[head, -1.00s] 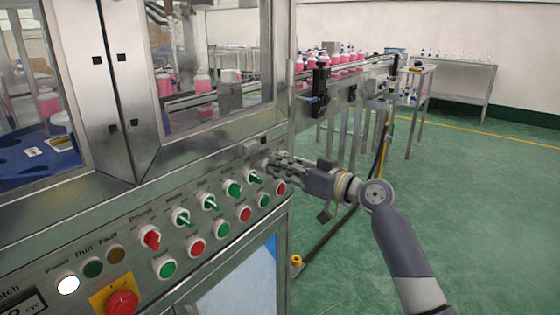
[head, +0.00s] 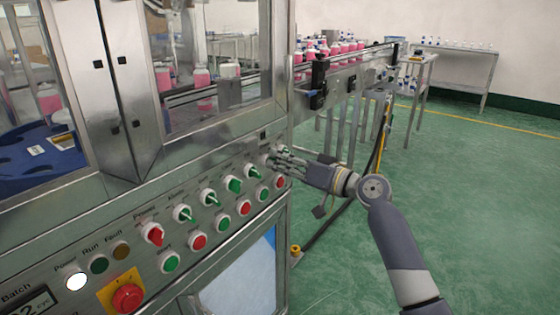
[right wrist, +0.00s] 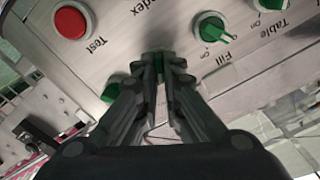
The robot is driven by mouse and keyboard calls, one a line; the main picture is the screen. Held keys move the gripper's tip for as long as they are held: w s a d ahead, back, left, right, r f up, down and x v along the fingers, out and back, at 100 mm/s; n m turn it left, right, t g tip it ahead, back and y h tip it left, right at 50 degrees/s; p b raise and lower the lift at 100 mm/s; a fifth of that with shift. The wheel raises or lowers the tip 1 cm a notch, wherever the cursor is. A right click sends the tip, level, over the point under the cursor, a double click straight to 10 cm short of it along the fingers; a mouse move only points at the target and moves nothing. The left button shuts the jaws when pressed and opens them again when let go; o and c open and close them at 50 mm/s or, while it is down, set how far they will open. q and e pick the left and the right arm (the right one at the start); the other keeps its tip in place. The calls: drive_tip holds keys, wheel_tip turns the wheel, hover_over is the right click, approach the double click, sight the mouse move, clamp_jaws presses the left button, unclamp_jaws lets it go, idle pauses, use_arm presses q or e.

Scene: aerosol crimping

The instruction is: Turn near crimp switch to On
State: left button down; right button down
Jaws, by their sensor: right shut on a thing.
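My right gripper (right wrist: 160,62) is shut on a green switch knob at the machine's control panel. In the right wrist view a little green shows between the fingertips; the rest of this knob is hidden, so its setting cannot be read. No crimp label is readable. Another green knob (right wrist: 112,93) shows partly beside the left finger. In the head view the right gripper (head: 273,157) reaches in from the right to the panel's far end. My left gripper is not in view.
The panel holds a red power knob (head: 153,234), several green knobs, red and green buttons, and a red emergency stop (head: 127,298). A switch labelled Fill (right wrist: 212,33) and a red Test button (right wrist: 72,22) flank the gripper. A conveyor with pink bottles (head: 335,49) stands behind.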

drive_tip(key=c, duration=1.7)
unclamp_jaws()
drive_tip(key=v, duration=1.2)
drive_tip(key=shift+f, duration=0.15)
